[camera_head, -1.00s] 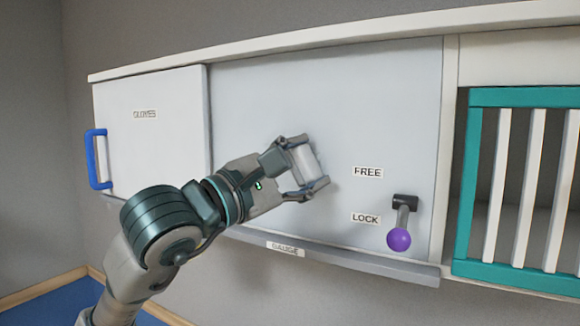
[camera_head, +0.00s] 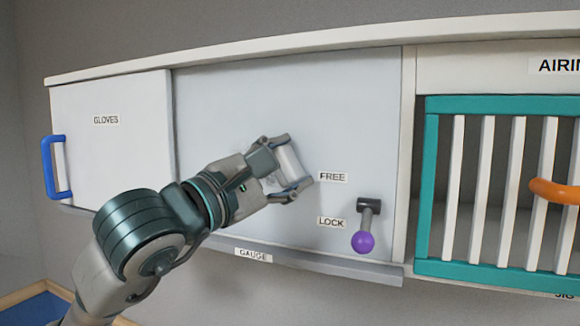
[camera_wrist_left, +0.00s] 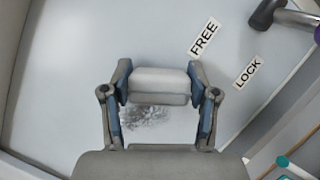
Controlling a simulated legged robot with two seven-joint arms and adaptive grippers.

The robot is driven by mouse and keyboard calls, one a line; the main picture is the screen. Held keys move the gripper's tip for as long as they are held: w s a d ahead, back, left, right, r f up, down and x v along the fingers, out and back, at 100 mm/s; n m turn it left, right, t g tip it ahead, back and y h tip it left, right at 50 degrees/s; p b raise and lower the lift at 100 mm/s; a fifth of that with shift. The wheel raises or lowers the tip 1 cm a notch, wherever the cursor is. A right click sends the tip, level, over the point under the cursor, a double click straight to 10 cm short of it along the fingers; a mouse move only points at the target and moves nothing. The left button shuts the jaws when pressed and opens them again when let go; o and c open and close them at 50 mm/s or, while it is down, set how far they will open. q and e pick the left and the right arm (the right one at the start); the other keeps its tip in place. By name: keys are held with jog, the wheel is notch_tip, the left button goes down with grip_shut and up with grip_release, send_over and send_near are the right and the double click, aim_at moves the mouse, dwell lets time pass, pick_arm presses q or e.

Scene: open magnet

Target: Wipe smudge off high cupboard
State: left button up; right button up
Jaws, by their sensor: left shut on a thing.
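The high cupboard's grey-white middle panel (camera_head: 235,100) is in front of me, marked FREE and LOCK. My left gripper (camera_head: 288,163) is shut on a white and grey block-like wiper (camera_wrist_left: 158,83), held at the panel left of the FREE label. A dark grey scribbled smudge (camera_wrist_left: 146,117) shows in the left wrist view on the panel, just behind the wiper and between the fingers. In the head view the gripper mostly hides the smudge. I cannot tell whether the wiper touches the panel. My right gripper is not in view.
A lever with a purple knob (camera_head: 363,242) hangs at the panel's lower right. A GLOVES door (camera_head: 110,150) with a blue handle (camera_head: 55,167) is at left. A teal-framed barred door (camera_head: 430,180) with an orange handle (camera_head: 555,191) is at right. A ledge (camera_head: 330,267) runs below the panel.

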pick_arm(q)
jog(key=shift+w+a+p, duration=0.85)
jog(key=shift+w+a, duration=1.1)
jog(key=shift+a, duration=3.5)
jog(key=shift+s+d+r+b, duration=0.1)
jog(key=shift+s+d+b, duration=0.4)
jog(key=shift+d, duration=1.35)
jog(key=shift+s+d+r+b, duration=0.15)
jog(key=shift+s+d, duration=0.65)
jog(key=shift+d, duration=1.05)
jog(key=shift+s+d+r+b, duration=0.1)
jog(key=shift+s+d+b, duration=0.45)
jog(key=shift+d, duration=1.3)
jog(key=shift+s, duration=0.1)
